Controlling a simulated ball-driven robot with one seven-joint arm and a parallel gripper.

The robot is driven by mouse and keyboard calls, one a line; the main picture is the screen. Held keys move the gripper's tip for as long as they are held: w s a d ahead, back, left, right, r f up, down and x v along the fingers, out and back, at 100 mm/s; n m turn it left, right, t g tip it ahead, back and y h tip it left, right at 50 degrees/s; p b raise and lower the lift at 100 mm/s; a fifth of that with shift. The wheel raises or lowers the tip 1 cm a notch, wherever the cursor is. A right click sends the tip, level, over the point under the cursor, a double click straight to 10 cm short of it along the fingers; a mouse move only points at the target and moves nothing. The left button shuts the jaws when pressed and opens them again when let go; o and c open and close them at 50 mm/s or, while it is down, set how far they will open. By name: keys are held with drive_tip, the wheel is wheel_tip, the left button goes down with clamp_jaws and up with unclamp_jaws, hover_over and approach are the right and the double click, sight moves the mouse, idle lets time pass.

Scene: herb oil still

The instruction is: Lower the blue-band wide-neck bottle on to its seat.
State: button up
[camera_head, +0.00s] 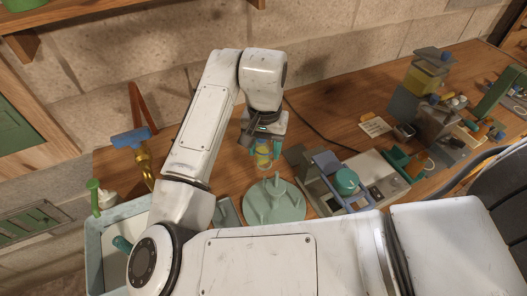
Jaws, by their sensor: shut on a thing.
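My gripper (266,146) points down over the table, its teal fingers shut on a small bottle. The bottle (263,158) looks yellowish with a bluish part near its lower half; its band is too small to make out clearly. It hangs roughly upright behind a round green stand (290,208) with upright posts. Whether the bottle touches anything beneath cannot be told from this view. I cannot tell which place is its seat.
Further right stand a tall yellow and grey apparatus (430,75) and small items.

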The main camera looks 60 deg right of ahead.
drive_tip(key=b, duration=0.4)
hover_over(265, 177)
drive_tip(key=shift+f, duration=2.65)
drive_tip(key=shift+r+p, duration=0.1)
drive_tip(key=shift+p, duration=0.45)
drive_tip(key=shift+f+b, duration=0.55)
drive_tip(key=shift+f, duration=0.4)
drive_tip(key=shift+f, duration=0.1)
drive_tip(key=shift+f+b, duration=1.3)
drive_tip(key=shift+f, duration=0.7)
drive_tip(key=shift+f, duration=0.35)
drive_tip(key=o, duration=1.1)
drive_tip(key=shift+o, duration=0.2)
